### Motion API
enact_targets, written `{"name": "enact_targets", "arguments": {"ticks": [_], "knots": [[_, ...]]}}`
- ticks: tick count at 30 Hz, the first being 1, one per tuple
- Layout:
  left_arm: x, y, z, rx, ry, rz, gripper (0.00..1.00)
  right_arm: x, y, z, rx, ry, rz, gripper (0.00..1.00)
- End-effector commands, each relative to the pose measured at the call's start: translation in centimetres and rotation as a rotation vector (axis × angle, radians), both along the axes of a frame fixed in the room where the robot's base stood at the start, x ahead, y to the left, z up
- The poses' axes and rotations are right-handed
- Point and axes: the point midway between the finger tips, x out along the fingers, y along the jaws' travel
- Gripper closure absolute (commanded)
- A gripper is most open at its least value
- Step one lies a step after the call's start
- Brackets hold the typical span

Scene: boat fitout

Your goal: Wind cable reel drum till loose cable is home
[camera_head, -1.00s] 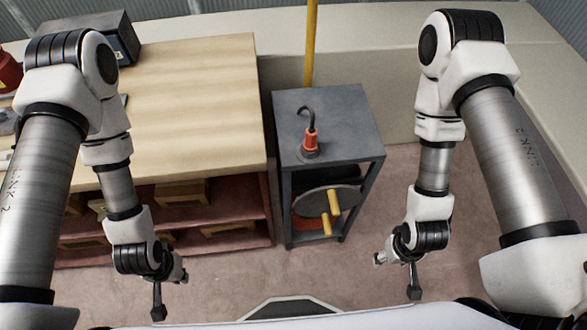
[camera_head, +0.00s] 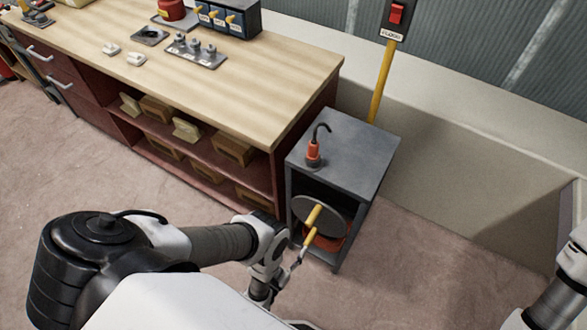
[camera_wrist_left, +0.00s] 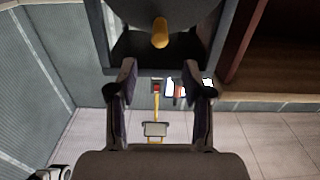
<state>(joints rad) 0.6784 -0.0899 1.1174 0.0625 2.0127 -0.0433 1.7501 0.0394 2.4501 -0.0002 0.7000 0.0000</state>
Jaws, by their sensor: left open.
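The cable reel drum (camera_head: 335,221) is a dark grey disc in the open front of a grey metal stand (camera_head: 372,150). Orange-red material (camera_head: 332,243) shows low behind the disc, partly hidden. My left gripper (camera_head: 297,260) is open and empty, just in front of the drum near the lower handle. In the left wrist view a yellow handle (camera_wrist_left: 160,32) lies ahead of the parted fingers (camera_wrist_left: 160,85), not between them. My right gripper is out of view.
An orange plug (camera_head: 313,152) with a black hooked lead stands on the stand's top. A wooden workbench (camera_head: 270,85) with box-filled shelves is left of the stand. A yellow pole (camera_head: 380,80) rises behind to a red switch (camera_head: 396,14). Floor right of the stand is clear.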

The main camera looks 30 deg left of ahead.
Motion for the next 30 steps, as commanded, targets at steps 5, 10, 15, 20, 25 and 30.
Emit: {"name": "enact_targets", "arguments": {"ticks": [5,10,15,20,25,30], "knots": [[1.4,0.0,-0.5,0.0,-0.002,0.0,0.5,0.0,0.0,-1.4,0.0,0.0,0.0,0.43],[3.4,0.0,-0.7,0.0,-0.001,0.0,0.5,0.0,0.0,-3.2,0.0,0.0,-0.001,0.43],[5.5,0.0,-0.7,0.0,-0.001,0.0,0.5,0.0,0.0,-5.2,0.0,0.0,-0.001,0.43],[7.3,0.0,-0.2,-0.001,-0.002,0.0,0.5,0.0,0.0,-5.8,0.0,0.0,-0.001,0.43],[9.4,0.0,-0.2,0.0,-0.001,0.0,0.5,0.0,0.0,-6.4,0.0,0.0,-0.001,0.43],[11.1,0.0,-0.2,0.0,0.0,0.0,0.5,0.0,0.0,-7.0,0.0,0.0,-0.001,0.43]]}}
